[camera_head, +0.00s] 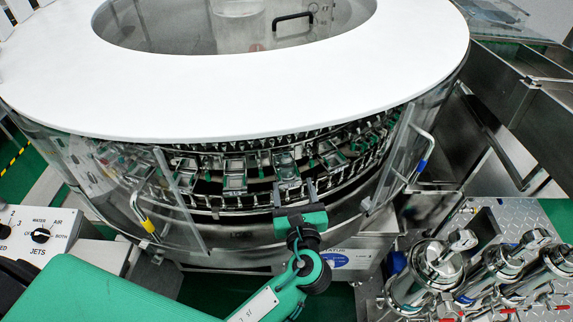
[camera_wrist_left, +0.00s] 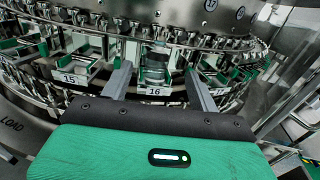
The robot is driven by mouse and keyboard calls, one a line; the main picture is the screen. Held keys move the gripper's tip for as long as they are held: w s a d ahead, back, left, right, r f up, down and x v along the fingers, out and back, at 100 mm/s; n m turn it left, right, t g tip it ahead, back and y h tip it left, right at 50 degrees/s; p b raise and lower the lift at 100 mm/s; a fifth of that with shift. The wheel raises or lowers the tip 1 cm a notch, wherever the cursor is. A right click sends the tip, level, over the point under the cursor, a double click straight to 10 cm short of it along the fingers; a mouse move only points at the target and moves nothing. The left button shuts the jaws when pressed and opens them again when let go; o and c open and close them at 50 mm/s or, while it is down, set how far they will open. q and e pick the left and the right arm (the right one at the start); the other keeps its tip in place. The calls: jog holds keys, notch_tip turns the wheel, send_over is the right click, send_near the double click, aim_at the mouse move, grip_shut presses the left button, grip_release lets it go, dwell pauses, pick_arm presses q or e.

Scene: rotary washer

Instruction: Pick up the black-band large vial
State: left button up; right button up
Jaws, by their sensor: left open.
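My left gripper (camera_head: 293,186) reaches the front of the round washer's ring of holders. In the left wrist view its two grey fingers (camera_wrist_left: 157,74) are apart, one on each side of the holder labelled 16 (camera_wrist_left: 155,91). A small clear and dark piece (camera_wrist_left: 155,66) sits in that holder between the fingers. It may be the black-band large vial, but it is too small to tell for sure. No contact between the fingers and it shows. My right gripper is in neither view.
The washer's white ring top (camera_head: 240,95) overhangs the holders. The holder labelled 15 (camera_wrist_left: 72,79) is to the left. A clear door with a yellow-marked handle (camera_head: 143,215) stands left of my gripper, and a blue-marked handle (camera_head: 422,165) is at the right. Steel filter housings (camera_head: 437,270) stand front right.

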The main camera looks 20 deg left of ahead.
aim_at(288, 167)
pick_arm(q)
jog(key=x, duration=0.3)
jog(key=shift+w+a, duration=0.15)
jog(key=shift+w, duration=0.15)
jog(key=w, duration=0.1)
jog(key=w+a+p, duration=0.1)
jog(key=w+a+f, duration=0.1)
jog(key=w, duration=0.1)
jog(key=shift+w+a+f+p, duration=0.1)
jog(key=shift+a+p, duration=0.05)
jog(key=shift+p, duration=0.15)
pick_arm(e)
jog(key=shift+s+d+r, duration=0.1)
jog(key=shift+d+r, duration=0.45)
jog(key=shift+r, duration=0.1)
pick_arm(q)
jog(key=shift+c, duration=1.1)
jog(key=c, duration=0.9)
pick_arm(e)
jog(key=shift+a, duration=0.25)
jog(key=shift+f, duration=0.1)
